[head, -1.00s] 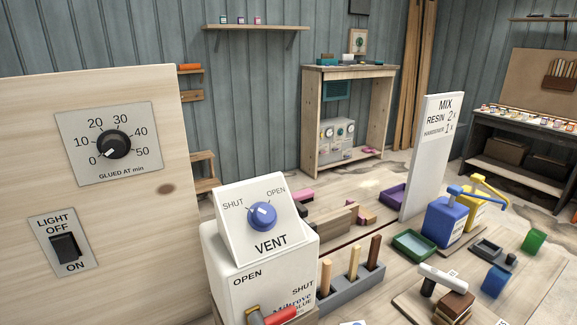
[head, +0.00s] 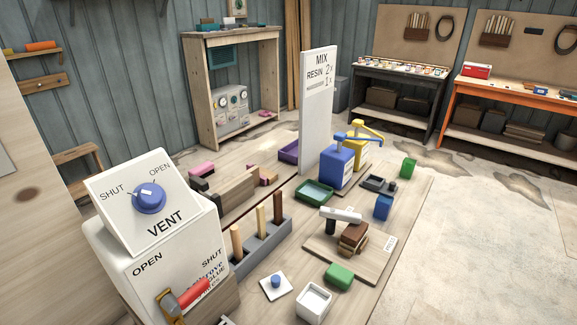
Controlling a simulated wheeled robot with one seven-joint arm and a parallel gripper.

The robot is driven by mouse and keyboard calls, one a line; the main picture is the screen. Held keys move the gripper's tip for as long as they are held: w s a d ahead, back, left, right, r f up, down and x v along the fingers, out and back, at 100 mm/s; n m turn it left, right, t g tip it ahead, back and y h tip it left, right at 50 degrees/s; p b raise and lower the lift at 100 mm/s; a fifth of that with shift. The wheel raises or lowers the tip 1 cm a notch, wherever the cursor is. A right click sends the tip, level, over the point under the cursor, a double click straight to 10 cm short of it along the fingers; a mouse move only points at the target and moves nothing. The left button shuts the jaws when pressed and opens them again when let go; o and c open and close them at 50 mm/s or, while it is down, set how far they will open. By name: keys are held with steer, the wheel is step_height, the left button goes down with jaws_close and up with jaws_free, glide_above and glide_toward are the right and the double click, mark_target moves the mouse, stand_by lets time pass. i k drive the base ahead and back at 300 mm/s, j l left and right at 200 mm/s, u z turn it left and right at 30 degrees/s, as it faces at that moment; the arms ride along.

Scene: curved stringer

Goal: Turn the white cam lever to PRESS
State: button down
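The white cam lever (head: 342,215) is on the wooden board (head: 372,267) in the middle right of the head view. It has a light handle lying roughly level above a dark support, beside a stack of brown blocks (head: 353,238). A small white label (head: 390,245) lies at the board's right edge; its lettering is too small to read surely. My gripper is not in view.
Left of the board stand a grey rack (head: 262,247) with upright sticks and the white VENT box (head: 150,205). Green (head: 339,275) and blue (head: 383,207) blocks, a blue pump bottle (head: 340,165) and a white cup (head: 313,302) lie around it. Open floor (head: 480,240) is at right.

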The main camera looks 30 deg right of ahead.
mark_target(347, 216)
steer(key=i+l+z, duration=0.2)
steer(key=l, duration=0.15)
steer(key=l+z, duration=0.2)
steer(key=l, duration=0.2)
steer(key=i+l+z, duration=0.4)
steer(key=l, duration=0.2)
steer(key=k, duration=0.05)
